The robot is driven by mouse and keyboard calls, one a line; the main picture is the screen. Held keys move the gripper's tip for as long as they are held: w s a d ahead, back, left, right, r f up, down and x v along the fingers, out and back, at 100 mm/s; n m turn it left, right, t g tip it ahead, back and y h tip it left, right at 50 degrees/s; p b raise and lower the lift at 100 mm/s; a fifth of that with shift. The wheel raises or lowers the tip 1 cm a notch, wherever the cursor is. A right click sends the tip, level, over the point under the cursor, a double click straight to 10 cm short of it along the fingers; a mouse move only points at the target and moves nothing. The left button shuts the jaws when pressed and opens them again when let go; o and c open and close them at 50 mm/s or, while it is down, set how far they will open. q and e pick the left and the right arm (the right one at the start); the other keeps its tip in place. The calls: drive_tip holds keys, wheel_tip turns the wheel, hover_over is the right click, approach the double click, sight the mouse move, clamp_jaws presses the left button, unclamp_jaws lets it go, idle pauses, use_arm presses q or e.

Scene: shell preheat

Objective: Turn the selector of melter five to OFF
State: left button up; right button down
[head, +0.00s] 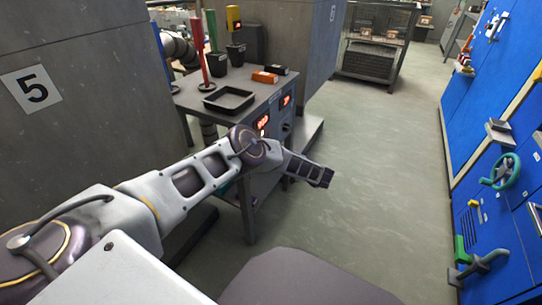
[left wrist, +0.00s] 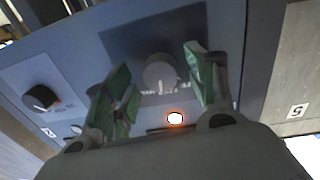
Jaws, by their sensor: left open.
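My left gripper (left wrist: 158,80) is open, with one green-padded finger on each side of this knob. I see gaps between knob and pads; how near the fingertips are to the panel I cannot tell. The knob's labels are not readable. An orange-white lamp (left wrist: 175,118) glows close to the knob. A "5" sign (left wrist: 298,110) shows at the right. In the head view my left arm reaches to the bench front; its fingers are not clearly visible there.
A second, dark knob (left wrist: 40,98) is on the same panel. The bench (head: 188,92) carries a black tray (head: 229,99), an orange block (head: 264,77) and coloured posts. Red displays (head: 262,122) light its front. Blue cabinets (head: 490,140) line the right; the floor between is clear.

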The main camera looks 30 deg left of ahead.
use_arm(q)
drive_tip(key=shift+c, duration=0.3)
drive_tip(key=c, duration=1)
drive_tip(key=shift+o, duration=0.2)
drive_tip(key=shift+n, duration=0.4)
drive_tip(key=n, duration=1)
drive_tip(key=shift+w+d+f+y+p, duration=0.1)
drive_tip(key=shift+y+p, duration=0.2)
drive_tip(key=o, duration=1)
